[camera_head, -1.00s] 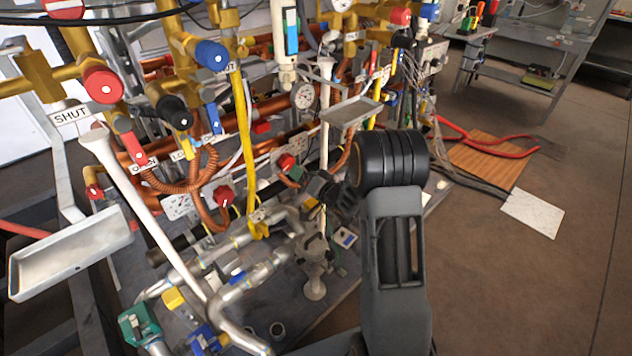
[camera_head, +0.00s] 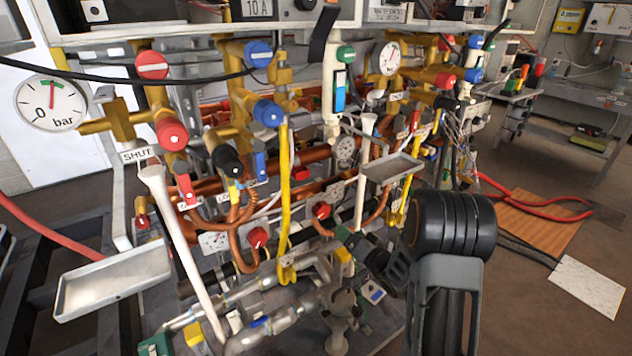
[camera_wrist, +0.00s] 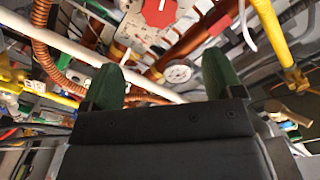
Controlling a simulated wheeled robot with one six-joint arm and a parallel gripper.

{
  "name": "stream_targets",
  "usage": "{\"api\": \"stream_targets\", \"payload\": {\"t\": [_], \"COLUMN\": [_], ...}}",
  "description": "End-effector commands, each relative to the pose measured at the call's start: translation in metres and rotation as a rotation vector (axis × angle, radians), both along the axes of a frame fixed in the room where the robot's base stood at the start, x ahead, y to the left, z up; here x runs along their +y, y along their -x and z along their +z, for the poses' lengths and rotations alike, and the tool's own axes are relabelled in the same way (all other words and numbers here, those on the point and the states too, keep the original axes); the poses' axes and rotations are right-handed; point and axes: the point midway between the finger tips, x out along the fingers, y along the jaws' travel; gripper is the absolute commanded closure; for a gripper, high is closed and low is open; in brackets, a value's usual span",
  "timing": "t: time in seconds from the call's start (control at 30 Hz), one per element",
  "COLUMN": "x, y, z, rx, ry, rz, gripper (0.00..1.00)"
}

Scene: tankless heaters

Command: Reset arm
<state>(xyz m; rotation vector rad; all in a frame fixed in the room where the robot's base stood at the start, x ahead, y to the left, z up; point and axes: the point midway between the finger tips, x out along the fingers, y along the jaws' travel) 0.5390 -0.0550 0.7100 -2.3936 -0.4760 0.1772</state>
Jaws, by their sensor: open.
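My arm (camera_head: 447,225) rises at the lower right of the head view, in front of the heater pipework. Its outer part points left, toward the lower pipes. In the wrist view my gripper (camera_wrist: 165,80) shows two green fingers spread well apart, with nothing held between them. Beyond the fingers are a red valve handle (camera_wrist: 159,11), a small round gauge (camera_wrist: 177,72) and copper pipes. I cannot tell whether the gripper touches any pipe.
Dense pipes and valves fill the middle. A metal tray (camera_head: 113,282) juts out at left, and a smaller tray (camera_head: 392,168) near the centre. Red hoses (camera_head: 540,207) and a white tile (camera_head: 588,286) lie on the floor at right. Floor there is partly clear.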

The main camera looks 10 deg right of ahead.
Motion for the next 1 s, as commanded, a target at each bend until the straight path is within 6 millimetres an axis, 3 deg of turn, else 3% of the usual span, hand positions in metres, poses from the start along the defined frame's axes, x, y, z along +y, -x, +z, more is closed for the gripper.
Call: {"api": "stream_targets", "payload": {"t": [0.13,0.27,0.4,0.5,0.67,0.77,1.0], "x": [-0.003,-0.018,-0.045,-0.059,-0.065,-0.058,-0.009], "y": [-0.001,0.001,0.019,0.039,0.08,0.11,0.191], "z": [-0.011,-0.045,-0.08,-0.076,-0.037,0.004,0.135], "rx": [0.032,0.181,0.432,0.606,0.865,1.014,1.255], "ry": [0.078,0.231,0.439,0.572,0.728,0.786,0.819], "rz": [-0.016,-0.085,-0.171,-0.205,-0.204,-0.167,0.022], "gripper": [0.14,0.14,0.14,0.14,0.14,0.14,0.14]}}
